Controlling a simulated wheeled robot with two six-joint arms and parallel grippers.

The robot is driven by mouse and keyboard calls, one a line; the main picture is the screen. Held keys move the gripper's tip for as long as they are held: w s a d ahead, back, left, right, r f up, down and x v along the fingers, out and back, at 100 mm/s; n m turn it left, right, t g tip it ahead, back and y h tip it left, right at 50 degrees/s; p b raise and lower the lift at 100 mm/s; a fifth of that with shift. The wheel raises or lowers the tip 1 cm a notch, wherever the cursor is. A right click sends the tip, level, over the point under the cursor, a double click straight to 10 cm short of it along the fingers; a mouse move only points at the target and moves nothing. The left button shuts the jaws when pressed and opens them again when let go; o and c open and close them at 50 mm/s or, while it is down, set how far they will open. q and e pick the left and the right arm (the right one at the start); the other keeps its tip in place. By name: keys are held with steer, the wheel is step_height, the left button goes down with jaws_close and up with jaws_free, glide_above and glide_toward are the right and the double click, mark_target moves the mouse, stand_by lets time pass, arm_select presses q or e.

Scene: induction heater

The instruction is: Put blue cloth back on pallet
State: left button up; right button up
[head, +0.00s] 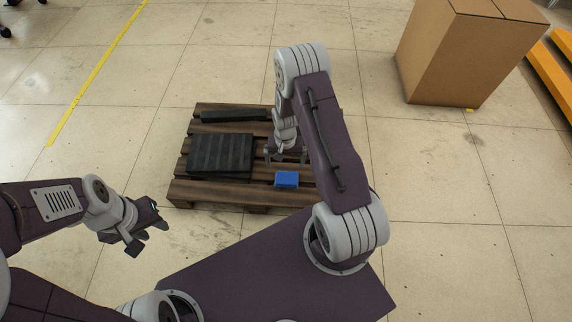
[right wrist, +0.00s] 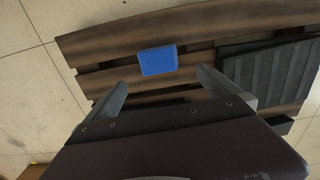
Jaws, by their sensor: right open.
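The blue cloth (head: 286,179) lies as a small folded block on the front part of the wooden pallet (head: 205,190). In the right wrist view the cloth (right wrist: 158,60) rests on a pallet slat, ahead of and between the open fingers. My right gripper (head: 286,156) is open and empty above the pallet, just behind the cloth in the head view. It also shows in the right wrist view (right wrist: 160,88). My left gripper (head: 150,231) is off to the left of the pallet, over the floor, with its fingers apart and nothing seen between them.
A black ribbed panel (head: 221,154) lies on the pallet's left part, with a dark bar (head: 234,115) behind it. A large cardboard box (head: 450,55) stands on the floor at the back right. Yellow-orange beams (head: 552,80) are at the far right.

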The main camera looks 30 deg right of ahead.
steer(key=s+a+r+n, duration=0.2)
steer(key=s+r, duration=0.4)
steer(key=r, duration=0.4)
steer(key=s+a+r+n+t, duration=0.1)
steer(key=s+a+r+n, duration=0.2)
steer(key=r, duration=0.7)
steer(key=s+a, duration=0.2)
steer(key=s, duration=0.1)
steer(key=shift+s+r+n, duration=0.3)
steer(key=shift+s, duration=0.05)
